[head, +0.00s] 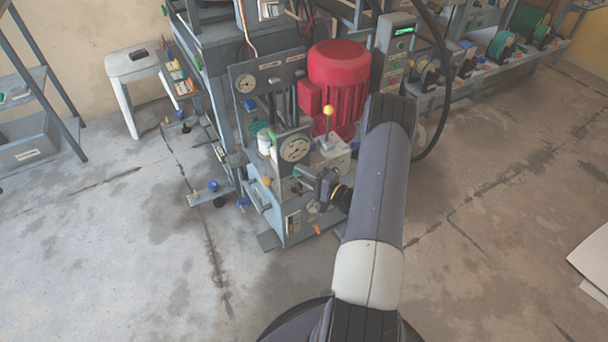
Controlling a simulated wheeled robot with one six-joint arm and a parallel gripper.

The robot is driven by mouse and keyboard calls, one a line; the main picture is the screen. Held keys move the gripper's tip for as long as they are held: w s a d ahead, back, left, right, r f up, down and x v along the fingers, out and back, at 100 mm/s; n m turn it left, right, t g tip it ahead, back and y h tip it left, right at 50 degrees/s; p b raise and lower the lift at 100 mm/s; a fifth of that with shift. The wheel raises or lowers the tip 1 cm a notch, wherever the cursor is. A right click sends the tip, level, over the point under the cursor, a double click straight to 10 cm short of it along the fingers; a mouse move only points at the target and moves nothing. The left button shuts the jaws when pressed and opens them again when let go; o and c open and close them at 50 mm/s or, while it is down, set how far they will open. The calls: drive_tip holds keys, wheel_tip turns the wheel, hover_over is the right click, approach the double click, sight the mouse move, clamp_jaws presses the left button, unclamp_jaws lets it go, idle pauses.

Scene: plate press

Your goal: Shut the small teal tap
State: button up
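I cannot clearly make out the small teal tap in the head view. A small teal-green part (262,128) shows on the press, up and left of the round gauge, but it is too small to tell whether it is the tap. My gripper (304,177) is at the front of the grey-blue press (275,206), just below the round white gauge (295,148). Its fingers point left and toward the panel. They are small and dark here, and I cannot tell their gap or whether they touch anything. My wrist hides part of the press's lower right front.
A red motor (338,78) stands behind the gauge, with a yellow-knobbed lever (328,110) in front of it. A control box (394,50) and black hose are at right. A white stool (134,72) and shelf stand left. The floor in front is clear.

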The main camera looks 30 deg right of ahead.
drive_tip(key=p+v, duration=0.1)
drive_tip(key=v, duration=0.9)
drive_tip(key=shift+s, duration=0.35)
